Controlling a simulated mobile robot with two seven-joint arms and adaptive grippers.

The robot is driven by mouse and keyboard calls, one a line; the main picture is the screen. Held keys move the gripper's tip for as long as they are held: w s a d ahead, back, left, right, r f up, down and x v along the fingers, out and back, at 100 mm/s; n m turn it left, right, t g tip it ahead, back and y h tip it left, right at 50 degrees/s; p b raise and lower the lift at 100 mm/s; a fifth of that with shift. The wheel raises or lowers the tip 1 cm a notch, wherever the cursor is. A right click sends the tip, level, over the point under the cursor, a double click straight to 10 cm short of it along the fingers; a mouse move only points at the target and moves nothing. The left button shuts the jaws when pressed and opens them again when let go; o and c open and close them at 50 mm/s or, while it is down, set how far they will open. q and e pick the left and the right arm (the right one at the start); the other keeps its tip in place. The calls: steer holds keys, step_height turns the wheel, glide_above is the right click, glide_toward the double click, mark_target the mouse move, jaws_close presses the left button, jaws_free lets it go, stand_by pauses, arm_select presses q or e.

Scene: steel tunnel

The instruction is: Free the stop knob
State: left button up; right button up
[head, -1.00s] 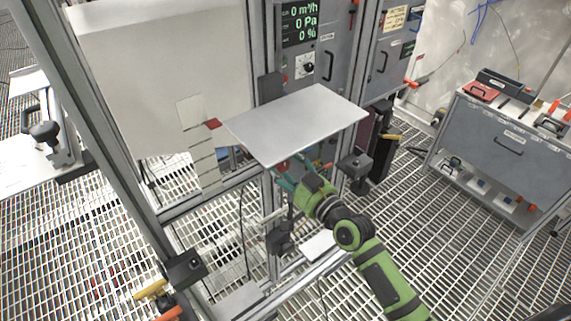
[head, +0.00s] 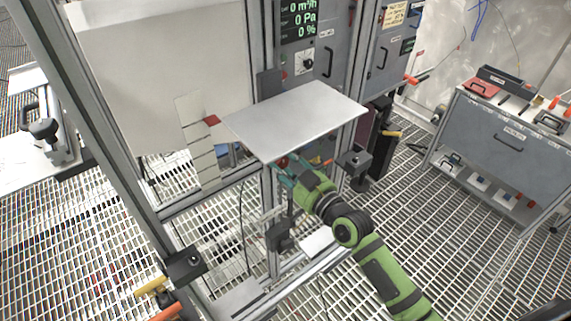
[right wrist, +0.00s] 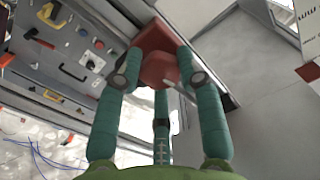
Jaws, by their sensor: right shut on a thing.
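The stop knob (right wrist: 160,70) is red and faceted, and it shows in the right wrist view in front of a red block. In the head view only a bit of red (head: 283,162) shows under the front edge of a pale flat panel (head: 298,118). My right gripper (head: 284,172) is under that edge, with its teal fingers partly hidden. In the right wrist view the fingers (right wrist: 162,78) are closed around the red knob from both sides and below. My left gripper is not in view.
The panel sticks out over my right gripper. Frame posts (head: 268,210) and black clamps (head: 354,162) stand close by. A control cabinet with a display (head: 300,20) is behind. A grey drawer cart (head: 500,135) with tools stands at right. Open grating lies between.

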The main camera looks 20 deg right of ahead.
steer(key=n, duration=0.5)
steer(key=shift+r+p, duration=0.15)
steer(key=shift+p, duration=0.15)
steer(key=n, duration=0.4)
steer(key=shift+n, duration=0.4)
steer(key=n, duration=0.4)
steer(key=shift+n+p, duration=0.3)
steer(key=shift+n, duration=2)
steer(key=o, duration=1.1)
steer(key=shift+a, duration=0.1)
steer(key=shift+o, duration=0.2)
steer(key=v, duration=1.2)
